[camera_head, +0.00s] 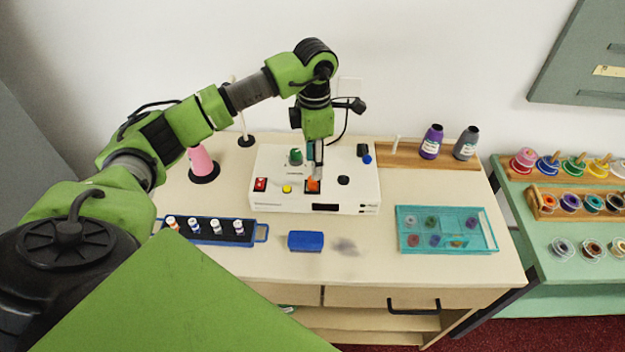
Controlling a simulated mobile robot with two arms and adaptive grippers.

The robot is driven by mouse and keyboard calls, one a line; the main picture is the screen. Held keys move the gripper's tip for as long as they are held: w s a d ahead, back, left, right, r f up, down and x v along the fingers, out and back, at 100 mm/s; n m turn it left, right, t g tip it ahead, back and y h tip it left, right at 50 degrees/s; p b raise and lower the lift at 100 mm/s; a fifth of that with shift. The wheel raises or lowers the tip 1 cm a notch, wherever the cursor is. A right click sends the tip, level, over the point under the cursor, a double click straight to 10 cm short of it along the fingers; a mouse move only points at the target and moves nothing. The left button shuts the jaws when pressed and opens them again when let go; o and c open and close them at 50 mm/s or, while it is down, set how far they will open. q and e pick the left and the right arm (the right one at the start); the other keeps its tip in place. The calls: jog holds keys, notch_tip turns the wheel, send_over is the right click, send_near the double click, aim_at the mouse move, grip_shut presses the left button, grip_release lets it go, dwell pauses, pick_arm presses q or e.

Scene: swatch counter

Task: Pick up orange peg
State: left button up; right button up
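The orange peg (313,185) stands on top of the white box (275,200), near its front edge, in or on a dark square. My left gripper (317,172) points down just above and behind the peg. Its fingertips are at or very near the peg's top. The fingers overlap in this view, so I cannot tell whether they are open or shut, or touch the peg. My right gripper is not in view.
A green knob (296,156), red switch (260,184), yellow button (287,189) and black knob (343,180) surround the peg. A blue block (306,241), blue tray (262,239) and teal tray (490,246) lie in front. Thread cones (431,142) stand behind right.

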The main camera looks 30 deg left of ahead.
aim_at(312, 183)
pick_arm(q)
jog(key=shift+s+f+p, duration=0.2)
jog(key=shift+f+p, duration=0.35)
jog(key=shift+p, duration=0.1)
notch_tip(312, 183, down, 3)
jog(key=shift+s+f+p, duration=0.15)
jog(key=shift+f+p, duration=0.05)
jog(key=shift+p, duration=0.65)
jog(key=shift+a+f, duration=0.1)
jog(key=shift+f, duration=0.3)
jog(key=c, duration=0.9)
